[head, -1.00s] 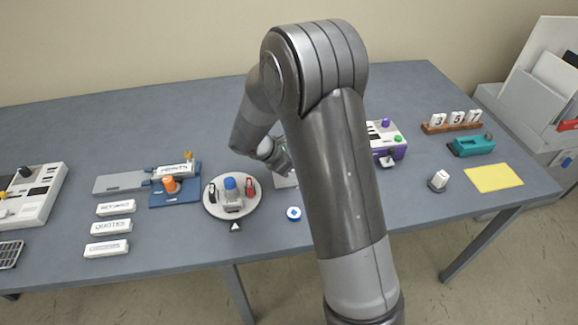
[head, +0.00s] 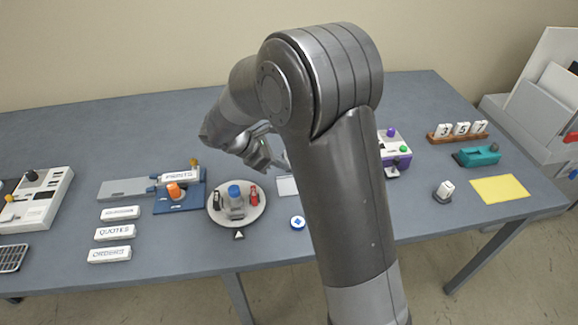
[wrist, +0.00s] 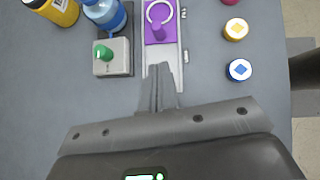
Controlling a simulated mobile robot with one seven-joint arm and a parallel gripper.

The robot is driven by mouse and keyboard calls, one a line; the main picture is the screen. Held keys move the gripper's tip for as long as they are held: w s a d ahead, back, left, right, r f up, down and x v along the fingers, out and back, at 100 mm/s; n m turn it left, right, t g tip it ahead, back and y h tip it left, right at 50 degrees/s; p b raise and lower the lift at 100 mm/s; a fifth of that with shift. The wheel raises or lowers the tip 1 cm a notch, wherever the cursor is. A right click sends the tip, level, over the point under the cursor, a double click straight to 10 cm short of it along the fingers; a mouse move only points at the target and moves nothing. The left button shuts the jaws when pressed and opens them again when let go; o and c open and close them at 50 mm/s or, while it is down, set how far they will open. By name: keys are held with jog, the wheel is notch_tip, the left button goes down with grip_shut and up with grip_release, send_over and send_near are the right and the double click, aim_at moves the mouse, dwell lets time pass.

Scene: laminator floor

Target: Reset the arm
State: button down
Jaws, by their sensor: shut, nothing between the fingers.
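My arm stands in front of the grey table (head: 60,130) in the head view and hides its middle. In that view my wrist is bent down over the table, and the fingertips are hidden behind the arm. In the wrist view my gripper (wrist: 160,78) is shut and empty, its fingers together. The fingertips show just in front of a purple slider with a ring (wrist: 161,27) on a light grey rail. I cannot tell whether they touch it.
A turntable (head: 255,209), a blue fixture with an orange knob (head: 173,190) and several labelled blocks (head: 115,233) lie left. A purple machine (head: 398,152), a teal tool (head: 478,156) and a yellow sheet (head: 500,189) lie right. The wrist view shows a green-knobbed box (wrist: 111,66) and a blue disc (wrist: 239,70).

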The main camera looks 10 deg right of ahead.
jog(key=shift+a, duration=0.1)
dwell(0.4)
jog(key=s+d+r+m+t+y, duration=0.1)
jog(key=s+d+r+m+y, duration=0.1)
jog(key=s+r+m, duration=0.3)
jog(key=s+d+r+m+t+y, duration=0.1)
jog(key=s+d+r+m+y, duration=0.1)
jog(key=s+r+m, duration=0.3)
jog(key=s+d+r+m+t+y, duration=0.2)
jog(key=s+m, duration=0.7)
jog(key=s, duration=0.6)
notch_tip(320, 180, up, 4)
jog(key=d+y, duration=0.1)
jog(key=y, duration=0.1)
jog(key=shift+s+f+m+y, duration=0.2)
jog(key=shift+s+m+y, duration=0.1)
jog(key=shift+s+m, duration=0.1)
